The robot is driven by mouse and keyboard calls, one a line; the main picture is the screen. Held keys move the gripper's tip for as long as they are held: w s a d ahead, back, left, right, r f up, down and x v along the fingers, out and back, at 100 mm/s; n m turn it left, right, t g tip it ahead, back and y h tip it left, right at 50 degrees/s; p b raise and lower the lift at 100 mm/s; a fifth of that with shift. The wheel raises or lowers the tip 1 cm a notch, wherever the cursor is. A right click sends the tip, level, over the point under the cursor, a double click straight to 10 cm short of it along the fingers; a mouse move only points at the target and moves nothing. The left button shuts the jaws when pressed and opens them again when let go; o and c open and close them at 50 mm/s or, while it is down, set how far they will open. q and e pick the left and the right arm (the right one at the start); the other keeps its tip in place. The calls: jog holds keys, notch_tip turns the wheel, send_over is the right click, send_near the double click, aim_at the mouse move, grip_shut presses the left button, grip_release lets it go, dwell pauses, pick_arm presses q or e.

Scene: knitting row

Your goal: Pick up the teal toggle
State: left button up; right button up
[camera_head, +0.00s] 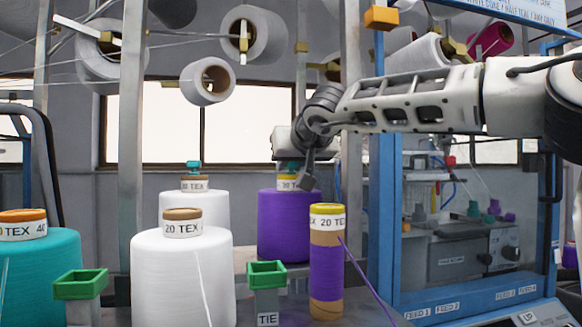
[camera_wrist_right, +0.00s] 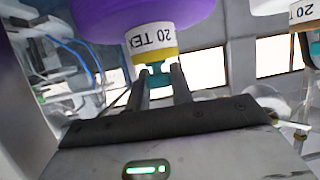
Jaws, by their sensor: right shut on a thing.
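A teal toggle (camera_wrist_right: 157,76) sits on the top of the purple yarn cone (camera_head: 283,228), above its yellow-rimmed label. My right gripper (camera_wrist_right: 160,85) is shut on this toggle, with one finger on each side of it. In the head view the right gripper (camera_head: 304,170) reaches the cone top from the right and mostly hides the toggle (camera_head: 286,166). A second teal toggle (camera_head: 193,167) stands on the rear white cone (camera_head: 196,207), apart from the gripper. My left gripper is not in view.
A white cone (camera_head: 182,270), a teal cone (camera_head: 40,280) and a slim purple-wound tube (camera_head: 326,272) stand in front. Two green-topped posts (camera_head: 267,275) (camera_head: 80,285) stand among them. A blue-framed machine (camera_head: 383,220) is at the right; white spools hang above.

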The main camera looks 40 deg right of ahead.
jog(key=shift+r, duration=0.1)
